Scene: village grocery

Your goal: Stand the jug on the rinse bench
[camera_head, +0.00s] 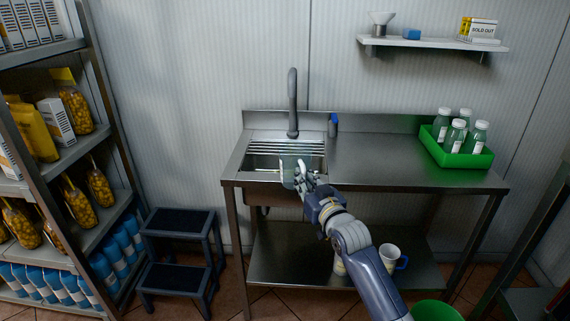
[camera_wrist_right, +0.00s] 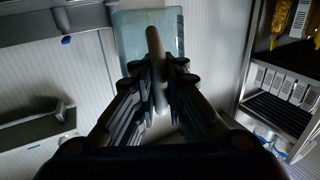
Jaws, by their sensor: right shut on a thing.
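The jug (camera_head: 289,169) is clear and pale green. My right gripper (camera_head: 303,178) is shut on its pale handle and holds it in front of the sink basin, near the bench's front edge. I cannot tell whether the jug touches anything below. In the right wrist view the jug (camera_wrist_right: 135,38) shows beyond the fingers, and its handle runs between the fingertips of the gripper (camera_wrist_right: 157,74). The rinse bench (camera_head: 376,154) is a steel table with a sink at its left and a flat top at its right. My left gripper is not in view.
A green crate (camera_head: 480,158) with several bottles stands on the bench's right end. A tall tap (camera_head: 292,105) rises behind the sink. A blue-topped item (camera_head: 333,125) is beside it. A step stool (camera_head: 180,255) and stocked shelves are at left. The bench's middle top is clear.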

